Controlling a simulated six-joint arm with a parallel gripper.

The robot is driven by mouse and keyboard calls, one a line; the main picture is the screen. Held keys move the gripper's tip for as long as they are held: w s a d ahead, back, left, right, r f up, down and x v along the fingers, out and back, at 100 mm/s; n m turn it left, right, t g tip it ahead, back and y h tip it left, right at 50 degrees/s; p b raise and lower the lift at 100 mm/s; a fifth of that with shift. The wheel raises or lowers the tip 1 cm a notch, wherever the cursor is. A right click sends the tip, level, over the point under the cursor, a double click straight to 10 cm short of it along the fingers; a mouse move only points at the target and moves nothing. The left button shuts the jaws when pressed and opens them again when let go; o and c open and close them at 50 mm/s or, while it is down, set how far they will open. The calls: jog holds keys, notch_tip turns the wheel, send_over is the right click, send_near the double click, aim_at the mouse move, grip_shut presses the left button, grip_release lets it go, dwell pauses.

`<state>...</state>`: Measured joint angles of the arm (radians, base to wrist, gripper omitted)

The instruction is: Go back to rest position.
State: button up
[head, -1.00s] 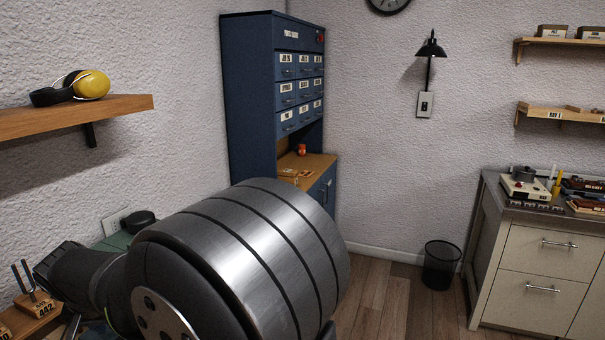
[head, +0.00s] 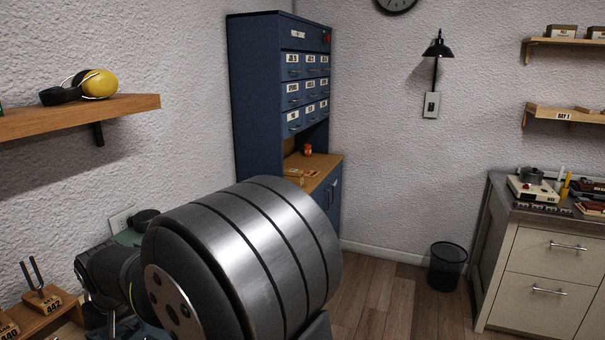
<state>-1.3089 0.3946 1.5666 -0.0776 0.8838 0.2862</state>
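My arm fills the lower middle of the head view, with a large silver banded joint nearest the camera. A darker part of my arm shows to its left, low in the picture. My gripper's fingers are not seen in this view, so I cannot tell whether it holds anything.
Tuning forks on wooden blocks (head: 47,297) stand at the lower left, close to my arm. A wooden shelf (head: 60,119) with yellow ear defenders (head: 100,84) is above them. A blue parts cabinet (head: 259,110) stands in the corner. A waste bin (head: 447,267) and a drawer bench (head: 540,265) are at right. The floor between is clear.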

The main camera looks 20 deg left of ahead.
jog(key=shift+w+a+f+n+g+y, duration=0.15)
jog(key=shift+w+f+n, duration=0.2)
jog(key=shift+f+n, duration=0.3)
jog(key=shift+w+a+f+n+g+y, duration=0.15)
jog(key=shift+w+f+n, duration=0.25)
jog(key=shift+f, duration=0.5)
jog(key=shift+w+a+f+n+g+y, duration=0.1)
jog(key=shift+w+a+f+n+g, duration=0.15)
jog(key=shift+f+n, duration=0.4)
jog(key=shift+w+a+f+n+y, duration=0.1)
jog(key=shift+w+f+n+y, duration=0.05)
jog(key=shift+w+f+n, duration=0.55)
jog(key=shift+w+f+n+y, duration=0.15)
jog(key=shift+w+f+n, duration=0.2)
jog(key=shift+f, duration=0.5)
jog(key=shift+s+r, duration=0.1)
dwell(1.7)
